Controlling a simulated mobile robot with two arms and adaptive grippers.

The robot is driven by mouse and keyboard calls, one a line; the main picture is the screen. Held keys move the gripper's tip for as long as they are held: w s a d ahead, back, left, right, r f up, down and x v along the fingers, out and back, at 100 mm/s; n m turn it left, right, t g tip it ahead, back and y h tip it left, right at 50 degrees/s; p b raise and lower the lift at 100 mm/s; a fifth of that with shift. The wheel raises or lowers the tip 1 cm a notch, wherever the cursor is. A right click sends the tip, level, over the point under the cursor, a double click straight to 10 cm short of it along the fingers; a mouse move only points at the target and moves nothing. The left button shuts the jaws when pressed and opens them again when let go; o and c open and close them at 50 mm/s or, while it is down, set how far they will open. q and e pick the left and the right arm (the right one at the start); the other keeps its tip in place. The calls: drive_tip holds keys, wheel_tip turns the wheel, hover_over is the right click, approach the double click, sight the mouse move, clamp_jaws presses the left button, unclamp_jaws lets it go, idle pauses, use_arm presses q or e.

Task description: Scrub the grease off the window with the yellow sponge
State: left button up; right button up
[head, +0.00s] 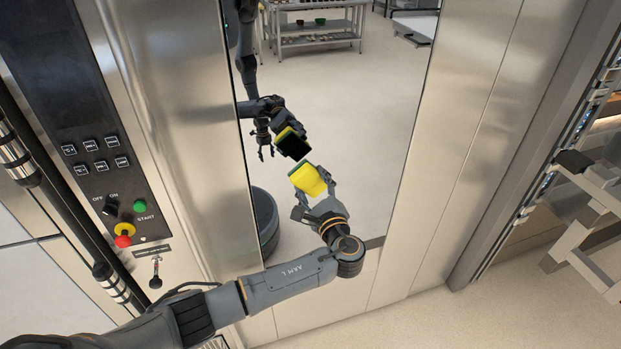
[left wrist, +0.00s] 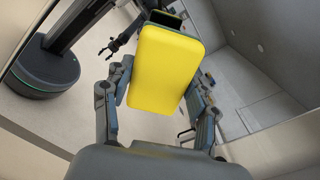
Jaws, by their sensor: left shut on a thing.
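The yellow sponge (head: 308,181) has a green layer on its far side. My left gripper (head: 312,187) is shut on it and holds it up in front of the tall reflective window (head: 375,110). In the left wrist view the sponge's yellow face (left wrist: 165,68) fills the middle, between the two fingers. In the head view a dark-faced, yellow-edged shape just beyond the sponge looks like its reflection, and a gap shows between them. I cannot make out any grease. My right gripper is not directly in view.
Left of the window is a steel control panel (head: 120,165) with buttons and a red-and-yellow knob. A steel rack (head: 590,235) stands at the right. Pale floor (head: 470,315) is clear at the lower right. Arms, a round base and tables show in the glass.

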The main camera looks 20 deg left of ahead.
use_arm(q)
drive_tip(key=shift+s, duration=0.1)
drive_tip(key=shift+p+v, duration=0.5)
drive_tip(key=shift+v, duration=0.95)
